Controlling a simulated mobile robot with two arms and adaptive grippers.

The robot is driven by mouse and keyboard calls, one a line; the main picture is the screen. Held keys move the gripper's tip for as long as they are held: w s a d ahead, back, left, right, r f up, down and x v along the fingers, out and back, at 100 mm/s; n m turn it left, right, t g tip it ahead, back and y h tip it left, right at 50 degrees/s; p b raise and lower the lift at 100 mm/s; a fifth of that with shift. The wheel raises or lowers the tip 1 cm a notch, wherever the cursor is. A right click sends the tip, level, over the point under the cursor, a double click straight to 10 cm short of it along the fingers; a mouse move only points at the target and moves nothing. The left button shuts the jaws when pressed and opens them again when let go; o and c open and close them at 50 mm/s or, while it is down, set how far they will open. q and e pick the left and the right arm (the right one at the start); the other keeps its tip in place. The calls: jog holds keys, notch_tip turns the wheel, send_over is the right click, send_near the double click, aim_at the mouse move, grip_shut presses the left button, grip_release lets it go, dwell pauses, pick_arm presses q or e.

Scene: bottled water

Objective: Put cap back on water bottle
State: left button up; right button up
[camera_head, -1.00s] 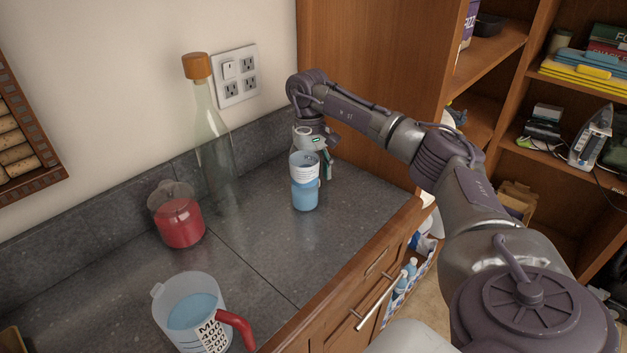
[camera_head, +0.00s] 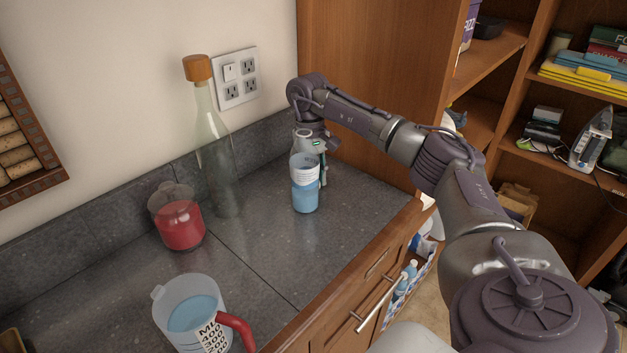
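A small water bottle (camera_head: 305,196) with blue liquid and a white label stands upright on the grey counter, near the back right. My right arm reaches in from the right, and its gripper (camera_head: 312,158) points down right at the bottle's top, partly behind it. One finger shows along the bottle's right side; the other is hidden or too small to make out. I cannot tell whether the fingers touch the bottle or hold anything. I cannot make out a loose cap. My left gripper is not in view.
A tall glass bottle with an orange stopper (camera_head: 198,69), a jar of red liquid (camera_head: 181,223) and a measuring jug with a red handle (camera_head: 237,330) stand on the counter (camera_head: 262,250) to the left. A wooden cabinet side (camera_head: 372,62) rises close behind my gripper.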

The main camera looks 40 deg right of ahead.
jog(key=shift+r, duration=0.5)
jog(key=r, duration=0.1)
jog(key=r+b, duration=0.1)
jog(key=r, duration=0.1)
jog(key=shift+s+d+r, duration=0.2)
jog(key=shift+s, duration=0.15)
jog(key=s+d+r, duration=0.3)
jog(key=s+r, duration=0.3)
jog(key=s, duration=0.4)
jog(key=shift+s+r+p, duration=0.2)
jog(key=shift+r+p, duration=0.05)
jog(key=shift+p, duration=0.1)
